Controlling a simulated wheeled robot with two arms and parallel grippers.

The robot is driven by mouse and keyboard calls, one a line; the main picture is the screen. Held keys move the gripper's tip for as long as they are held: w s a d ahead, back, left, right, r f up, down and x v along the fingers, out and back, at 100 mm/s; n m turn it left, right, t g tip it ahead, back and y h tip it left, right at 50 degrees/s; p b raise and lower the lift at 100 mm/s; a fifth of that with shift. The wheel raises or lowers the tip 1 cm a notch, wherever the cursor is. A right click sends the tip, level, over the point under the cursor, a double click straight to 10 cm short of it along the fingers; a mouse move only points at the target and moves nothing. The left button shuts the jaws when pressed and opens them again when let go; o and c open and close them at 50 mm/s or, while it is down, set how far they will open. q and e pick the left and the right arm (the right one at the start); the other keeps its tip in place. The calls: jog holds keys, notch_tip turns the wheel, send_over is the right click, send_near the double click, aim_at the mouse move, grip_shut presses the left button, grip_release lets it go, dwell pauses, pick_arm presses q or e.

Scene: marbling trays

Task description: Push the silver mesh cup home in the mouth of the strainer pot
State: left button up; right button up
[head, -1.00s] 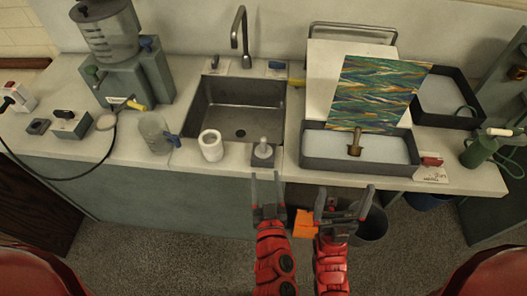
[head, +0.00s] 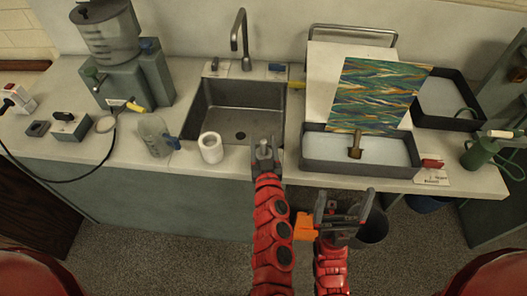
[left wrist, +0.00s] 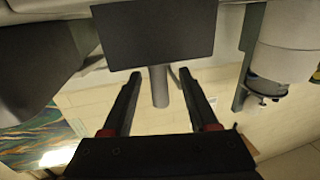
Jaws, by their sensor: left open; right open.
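A small grey upright cylinder, which looks like the silver mesh cup (left wrist: 160,88), stands on a dark square block (left wrist: 160,35) at the counter's front edge; its mesh is too small to make out. My left gripper (head: 266,150) is open, with one finger on each side of the cylinder, and partly hides it and the block in the head view. Whether the fingers touch it I cannot tell. A white round pot with an open mouth, apparently the strainer pot (head: 210,154), stands just left of the gripper. My right gripper (head: 345,200) is open and empty in front of the counter.
The sink (head: 237,110) lies behind the pot and gripper. A clear jug (head: 152,136) stands left of the pot. A grey tray (head: 350,168) with a marbled sheet (head: 375,95) is to the right. An orange object (head: 307,225) is beside my right gripper.

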pick_arm(q)
jog(key=shift+w+a, duration=0.1)
jog(key=shift+w, duration=1.15)
grip_shut()
